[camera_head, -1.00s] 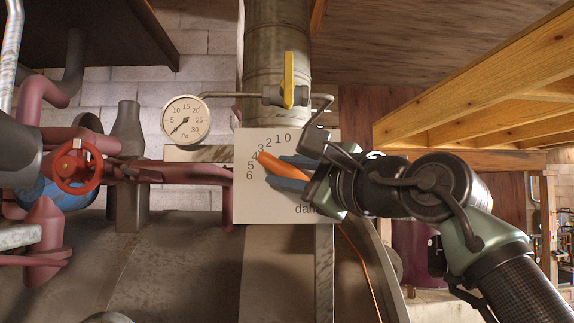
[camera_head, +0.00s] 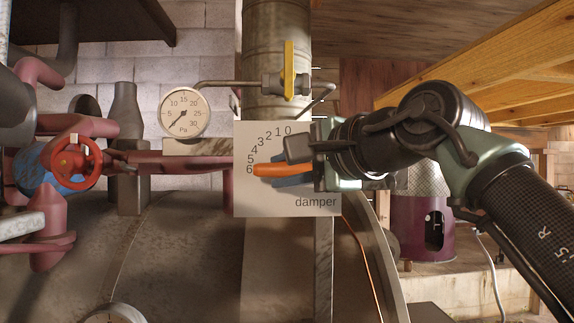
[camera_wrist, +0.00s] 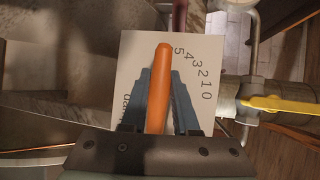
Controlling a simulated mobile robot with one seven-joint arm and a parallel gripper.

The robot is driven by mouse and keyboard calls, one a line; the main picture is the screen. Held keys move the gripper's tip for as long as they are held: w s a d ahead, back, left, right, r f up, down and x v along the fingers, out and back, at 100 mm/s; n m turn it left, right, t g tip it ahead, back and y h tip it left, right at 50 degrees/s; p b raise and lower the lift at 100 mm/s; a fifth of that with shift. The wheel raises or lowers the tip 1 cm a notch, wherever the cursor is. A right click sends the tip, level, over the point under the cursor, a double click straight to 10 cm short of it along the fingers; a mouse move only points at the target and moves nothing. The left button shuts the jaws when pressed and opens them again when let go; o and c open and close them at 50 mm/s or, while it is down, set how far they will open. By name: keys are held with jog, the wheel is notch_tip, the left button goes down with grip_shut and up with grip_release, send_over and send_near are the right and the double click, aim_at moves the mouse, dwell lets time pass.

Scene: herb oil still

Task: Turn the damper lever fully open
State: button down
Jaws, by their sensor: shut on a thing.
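The damper lever (camera_head: 270,170) is an orange handle in front of a white plate (camera_head: 318,190) marked 0 to 6 and "damper". In the head view it lies nearly level, its tip beside the 6. My gripper (camera_head: 285,174) reaches in from the right, its blue-grey fingers shut on the lever. In the wrist view the lever (camera_wrist: 163,85) runs between both fingers of my gripper (camera_wrist: 160,98), its tip past them and covering the scale by the 6. The lever's pivot end is hidden behind the gripper.
A round Pa gauge (camera_head: 183,112) is at the upper left of the plate. A yellow valve handle (camera_head: 289,70) stands upright above it, close to my wrist. A red handwheel (camera_head: 77,162) is at left. Wooden beams (camera_head: 480,80) run at upper right.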

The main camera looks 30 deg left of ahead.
jog(key=shift+f, duration=0.1)
jog(key=c, duration=0.7)
grip_release()
jog(key=shift+b+v, duration=3.05)
jog(key=shift+v, duration=3.45)
jog(key=shift+w, duration=0.1)
